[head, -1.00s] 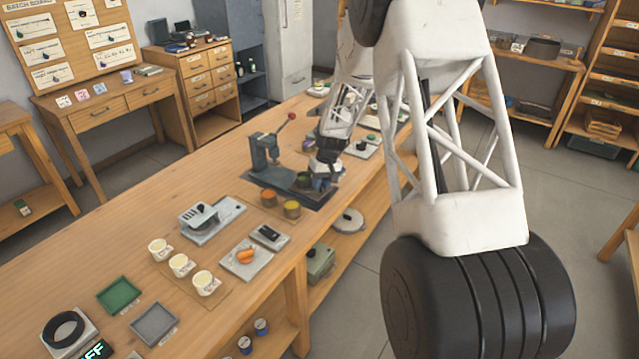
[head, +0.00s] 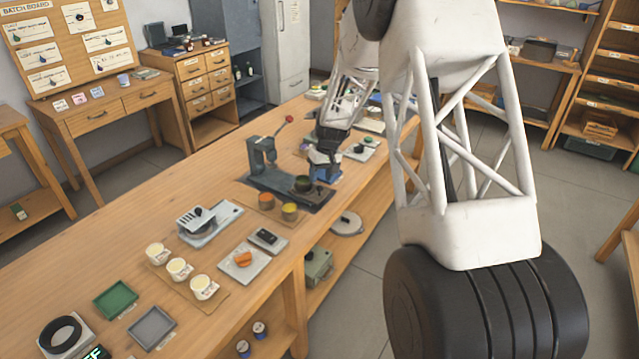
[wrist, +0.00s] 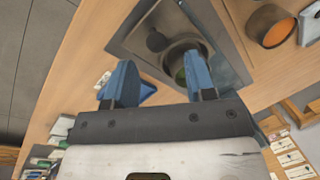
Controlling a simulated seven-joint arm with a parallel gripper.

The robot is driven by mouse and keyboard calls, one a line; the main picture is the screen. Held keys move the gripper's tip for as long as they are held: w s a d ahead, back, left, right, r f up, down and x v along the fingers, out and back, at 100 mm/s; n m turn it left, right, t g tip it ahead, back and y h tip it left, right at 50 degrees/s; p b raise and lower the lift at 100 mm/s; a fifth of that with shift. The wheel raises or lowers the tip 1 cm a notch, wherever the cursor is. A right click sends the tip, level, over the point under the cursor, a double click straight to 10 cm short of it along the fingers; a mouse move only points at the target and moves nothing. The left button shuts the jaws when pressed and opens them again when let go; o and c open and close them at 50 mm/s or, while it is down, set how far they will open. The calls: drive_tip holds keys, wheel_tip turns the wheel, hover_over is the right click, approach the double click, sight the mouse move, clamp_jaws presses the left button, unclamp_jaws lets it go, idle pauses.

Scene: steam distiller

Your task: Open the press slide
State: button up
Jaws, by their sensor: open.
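The press (head: 262,155) stands upright on a dark base plate (head: 313,200) on the bench, with a red-tipped lever at its top. A dark round cup-like part (head: 303,184) sits on the plate beside my gripper (head: 323,176). In the wrist view, the plate shows a round opening (wrist: 183,68) with a greenish inside and a small dark knob (wrist: 157,41) beside it. My gripper's blue fingers (wrist: 157,78) are spread, with nothing seen held. The knob appears past the gap between the fingertips; I cannot tell whether they touch anything. I cannot tell how far the slide is out.
Two jars with coloured contents (head: 290,211) stand just in front of the plate. A grey device (head: 200,222), cream cups (head: 204,287) and trays (head: 152,326) fill the near bench. Bare wood lies left of the press.

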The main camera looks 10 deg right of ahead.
drive_tip(key=shift+d+r, duration=0.15)
drive_tip(key=shift+r, duration=0.7)
drive_tip(key=shift+d+r, duration=0.15)
drive_tip(key=shift+r, duration=0.7)
drive_tip(key=shift+s+r, duration=0.2)
drive_tip(key=shift+r, duration=0.15)
drive_tip(key=s+a+r+m+t+h, duration=0.1)
drive_tip(key=s+r, duration=0.8)
drive_tip(key=s, duration=0.3)
drive_tip(key=s+a+r, duration=0.1)
drive_tip(key=s+r, duration=0.8)
drive_tip(key=s, duration=0.2)
drive_tip(key=s+r+m+t+h, duration=0.1)
drive_tip(key=s+t, duration=0.1)
drive_tip(key=s, duration=2.7)
drive_tip(key=shift+a+r, duration=0.15)
drive_tip(key=shift+r, duration=0.1)
